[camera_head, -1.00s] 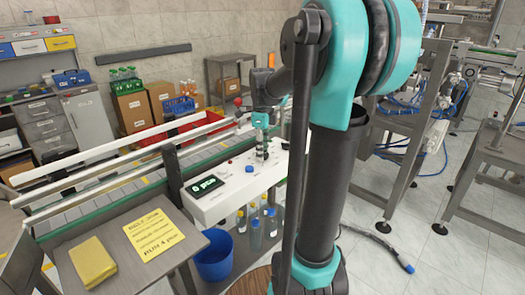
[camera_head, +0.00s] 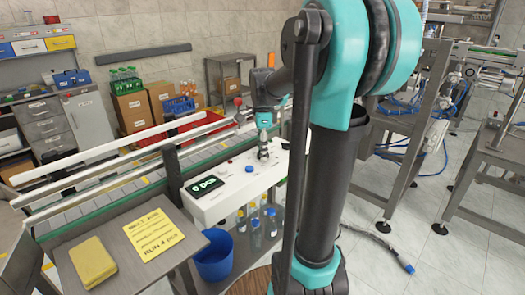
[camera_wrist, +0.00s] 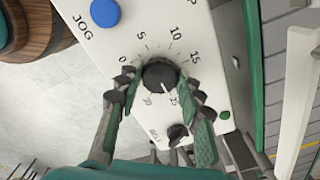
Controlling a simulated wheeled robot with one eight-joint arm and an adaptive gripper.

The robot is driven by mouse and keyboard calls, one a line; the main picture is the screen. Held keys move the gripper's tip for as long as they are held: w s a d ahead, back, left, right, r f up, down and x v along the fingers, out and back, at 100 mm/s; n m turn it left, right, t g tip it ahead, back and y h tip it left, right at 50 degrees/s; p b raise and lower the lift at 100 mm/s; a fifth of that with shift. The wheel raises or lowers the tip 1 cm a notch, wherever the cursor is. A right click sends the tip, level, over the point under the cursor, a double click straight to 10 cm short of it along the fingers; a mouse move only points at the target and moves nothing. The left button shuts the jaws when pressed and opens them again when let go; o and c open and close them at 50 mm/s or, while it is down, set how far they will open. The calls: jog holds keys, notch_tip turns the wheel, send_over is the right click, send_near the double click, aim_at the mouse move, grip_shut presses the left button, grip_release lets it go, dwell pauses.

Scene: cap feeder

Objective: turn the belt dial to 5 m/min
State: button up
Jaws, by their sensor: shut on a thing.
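The belt dial (camera_wrist: 160,77) is a round black knob on a white control panel (camera_wrist: 95,45), with a printed scale around it reading 0, 5, 10 and 15. A pale pointer line on the knob faces toward the lower right, away from the 5. My gripper (camera_wrist: 160,88) has one finger on each side of the knob and is shut on it. In the head view my gripper (camera_head: 264,155) points down onto the panel, and its fingers hide the dial there.
A blue JOG button (camera_wrist: 105,12) and a smaller black knob (camera_wrist: 178,132) sit on the same panel. A dark display (camera_head: 206,184) with green characters is at the panel's left. The conveyor (camera_head: 110,190) runs behind. A yellow sign (camera_head: 153,234) lies on the side table.

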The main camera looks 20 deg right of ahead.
jog(key=n, duration=0.4)
jog(key=shift+n, duration=0.3)
jog(key=n, duration=0.4)
jog(key=shift+n, duration=0.3)
jog(key=n, duration=0.4)
jog(key=shift+n, duration=0.3)
jog(key=n, duration=0.9)
jog(key=shift+d, duration=0.1)
jog(key=n, duration=0.4)
jog(key=shift+n, duration=0.3)
jog(key=n, duration=0.4)
jog(key=shift+n, duration=2)
